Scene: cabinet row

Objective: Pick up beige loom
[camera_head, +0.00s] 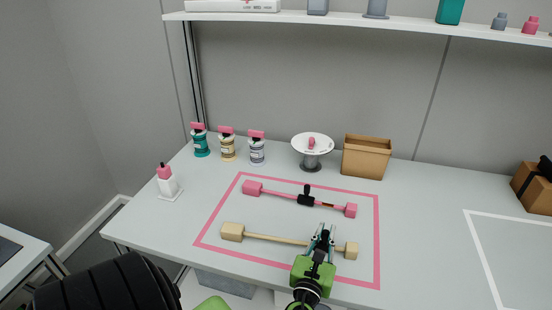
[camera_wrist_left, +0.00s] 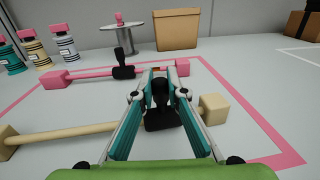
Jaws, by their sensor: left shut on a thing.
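The beige loom (camera_head: 275,239) is a thin bar with a beige block at each end. It lies in the front part of the pink outlined area on the table. In the left wrist view, the loom (camera_wrist_left: 75,133) has a black handle (camera_wrist_left: 161,112) standing between my fingers. My left gripper (camera_head: 322,234) reaches over the loom's right half and is shut on its black handle; it also shows in the left wrist view (camera_wrist_left: 165,72). The head view hides most of that handle. My right gripper is not in view.
A pink loom (camera_head: 278,194) with a black handle lies behind the beige one. Several pink-topped bottles (camera_head: 227,148), a round white stand (camera_head: 312,143) and an open brown box (camera_head: 367,161) stand at the back. The table's right part is mostly clear.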

